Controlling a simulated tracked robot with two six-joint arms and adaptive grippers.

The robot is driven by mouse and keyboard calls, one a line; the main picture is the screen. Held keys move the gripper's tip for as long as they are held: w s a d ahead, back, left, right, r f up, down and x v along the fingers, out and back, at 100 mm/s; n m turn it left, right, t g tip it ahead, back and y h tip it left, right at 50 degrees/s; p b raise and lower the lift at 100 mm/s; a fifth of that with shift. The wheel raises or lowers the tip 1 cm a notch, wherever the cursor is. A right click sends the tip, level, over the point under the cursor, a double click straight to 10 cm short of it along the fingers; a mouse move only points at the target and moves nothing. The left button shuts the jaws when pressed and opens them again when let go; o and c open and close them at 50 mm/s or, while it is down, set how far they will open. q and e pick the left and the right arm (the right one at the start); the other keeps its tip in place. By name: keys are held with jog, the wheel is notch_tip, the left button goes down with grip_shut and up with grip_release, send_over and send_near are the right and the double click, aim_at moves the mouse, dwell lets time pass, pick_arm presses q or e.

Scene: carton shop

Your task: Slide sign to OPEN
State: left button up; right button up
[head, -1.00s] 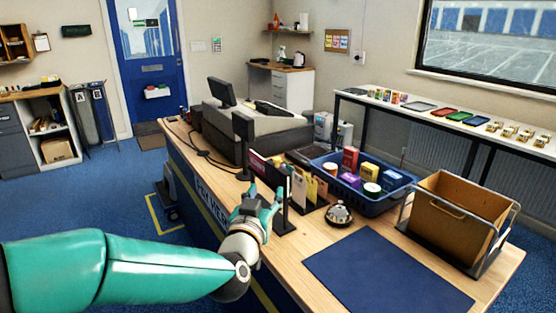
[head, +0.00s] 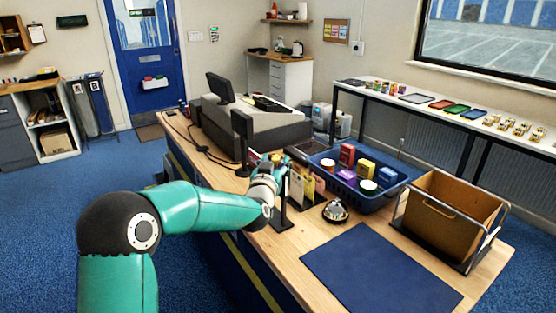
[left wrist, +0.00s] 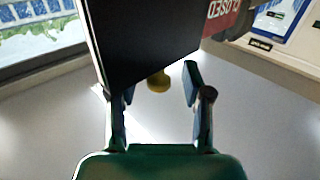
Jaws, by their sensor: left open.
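The sign shows in the left wrist view as a dark panel (left wrist: 145,35) with a red part (left wrist: 226,17) at its right that carries the word CLOSED. A small yellow knob (left wrist: 158,80) sticks out below the dark panel. My left gripper (left wrist: 159,88) is open, with one finger on each side of the knob; I cannot tell whether either touches it. In the head view my left gripper (head: 270,175) is at the counter's edge by a thin dark upright stand (head: 283,205), and it hides most of the sign. My right gripper is not in view.
On the wooden counter are a bell (head: 336,211), a blue basket (head: 386,202) of small boxes, a brown carton (head: 445,225) in a rack, a blue mat (head: 380,275) and a dark screen (head: 243,140). Cards (head: 302,187) stand close right of the gripper.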

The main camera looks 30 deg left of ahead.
pick_arm(q)
jog(key=shift+w, duration=0.15)
grip_shut()
dwell(0.4)
